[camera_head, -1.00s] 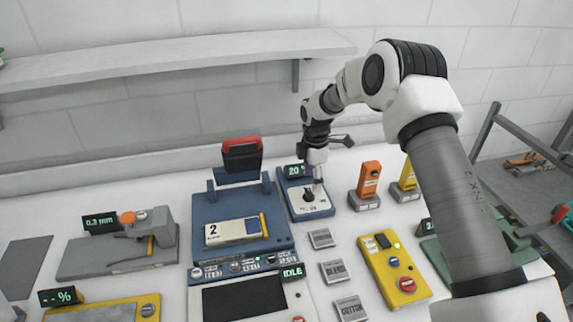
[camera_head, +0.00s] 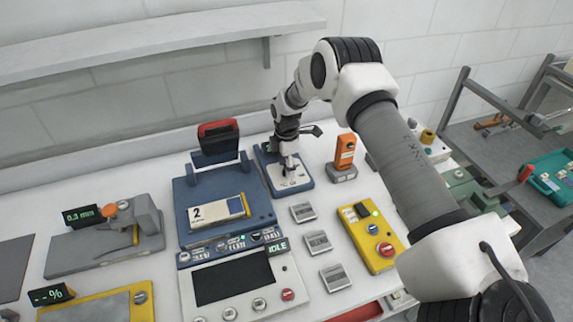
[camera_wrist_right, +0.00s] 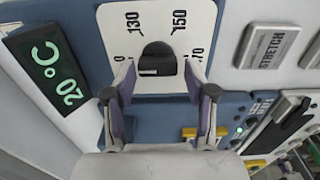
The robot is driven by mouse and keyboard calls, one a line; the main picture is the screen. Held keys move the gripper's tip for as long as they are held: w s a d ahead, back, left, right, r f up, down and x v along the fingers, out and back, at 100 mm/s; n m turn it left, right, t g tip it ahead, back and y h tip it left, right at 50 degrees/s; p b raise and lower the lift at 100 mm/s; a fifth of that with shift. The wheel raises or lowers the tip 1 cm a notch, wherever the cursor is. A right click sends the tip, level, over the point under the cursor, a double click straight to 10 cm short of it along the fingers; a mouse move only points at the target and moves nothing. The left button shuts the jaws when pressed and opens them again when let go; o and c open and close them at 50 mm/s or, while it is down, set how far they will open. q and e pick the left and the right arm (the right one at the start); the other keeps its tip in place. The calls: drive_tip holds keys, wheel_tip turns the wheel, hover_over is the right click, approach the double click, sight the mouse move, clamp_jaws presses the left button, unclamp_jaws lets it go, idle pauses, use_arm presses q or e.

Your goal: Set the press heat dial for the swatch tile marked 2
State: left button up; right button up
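The swatch tile marked 2 (camera_head: 218,210) lies on the blue press (camera_head: 187,230). The heat dial unit (camera_head: 302,187) stands right of the press, a blue block with a white face. In the wrist view its black dial knob (camera_wrist_right: 157,52) sits on a scale with 130 and 150 readable; other figures are partly covered. Its green display (camera_wrist_right: 48,71) reads 20 °C. My right gripper (camera_head: 289,166) is over the dial unit. In the wrist view the right gripper (camera_wrist_right: 160,75) is open, its fingers either side of the knob's lower part; contact is unclear. My left gripper is out of view.
An orange device (camera_head: 344,152) stands close to the dial unit. A grey gauge (camera_head: 110,240) is at left.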

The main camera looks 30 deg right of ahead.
drive_tip(key=c, duration=0.5)
drive_tip(key=shift+f, duration=0.1)
drive_tip(key=shift+c, duration=0.4)
